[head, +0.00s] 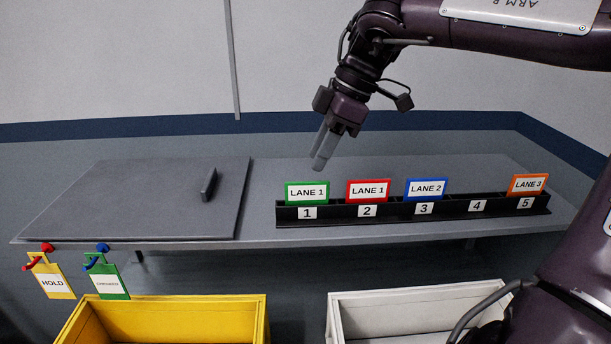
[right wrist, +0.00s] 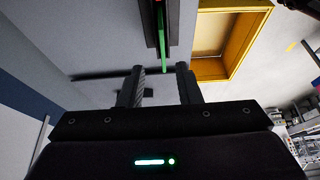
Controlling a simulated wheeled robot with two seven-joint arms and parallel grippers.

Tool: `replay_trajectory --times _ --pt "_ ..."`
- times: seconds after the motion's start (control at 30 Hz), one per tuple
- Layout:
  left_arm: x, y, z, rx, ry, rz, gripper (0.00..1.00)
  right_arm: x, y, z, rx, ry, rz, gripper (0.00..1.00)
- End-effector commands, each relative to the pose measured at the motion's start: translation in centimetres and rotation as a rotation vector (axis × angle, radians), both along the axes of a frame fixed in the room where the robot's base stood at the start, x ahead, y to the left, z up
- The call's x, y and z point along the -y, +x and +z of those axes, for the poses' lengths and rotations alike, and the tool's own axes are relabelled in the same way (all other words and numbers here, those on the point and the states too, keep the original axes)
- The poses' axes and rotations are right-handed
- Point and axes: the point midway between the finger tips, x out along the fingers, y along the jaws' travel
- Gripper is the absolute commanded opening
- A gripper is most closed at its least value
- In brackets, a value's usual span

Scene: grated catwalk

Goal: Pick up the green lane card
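The green lane card (head: 307,192), marked LANE 1, stands upright in slot 1 at the left end of a black rack (head: 390,214). In the right wrist view the green card (right wrist: 161,42) shows nearly edge-on, beyond the fingertips and roughly in line with the gap between them. My right gripper (head: 320,160) is just above and slightly right of the card in the head view, pointing down. In the right wrist view the right gripper's fingers (right wrist: 160,82) are apart with nothing between them. My left gripper is not in view.
A red card (head: 367,191), a blue card (head: 426,189) and an orange card (head: 527,184) stand in slots 2, 3 and 5; slot 4 is empty. A grey panel with a dark handle (head: 209,184) lies left. Yellow (head: 170,300) and white (head: 430,300) bins stand in front.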

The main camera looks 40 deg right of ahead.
Motion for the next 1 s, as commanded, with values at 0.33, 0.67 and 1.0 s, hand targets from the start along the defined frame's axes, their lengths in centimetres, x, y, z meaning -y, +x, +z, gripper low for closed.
replay_trajectory --times 0.33,0.67,1.0 --pt "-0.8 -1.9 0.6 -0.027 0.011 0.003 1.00 -1.0 0.2 -2.3 -0.016 -0.014 -0.004 0.31" --pt "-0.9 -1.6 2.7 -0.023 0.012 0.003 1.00 -2.2 0.9 -6.6 -0.017 -0.013 -0.003 0.31" --pt "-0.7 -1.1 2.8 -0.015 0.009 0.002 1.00 -2.3 1.1 -7.2 -0.012 -0.015 -0.005 0.27"
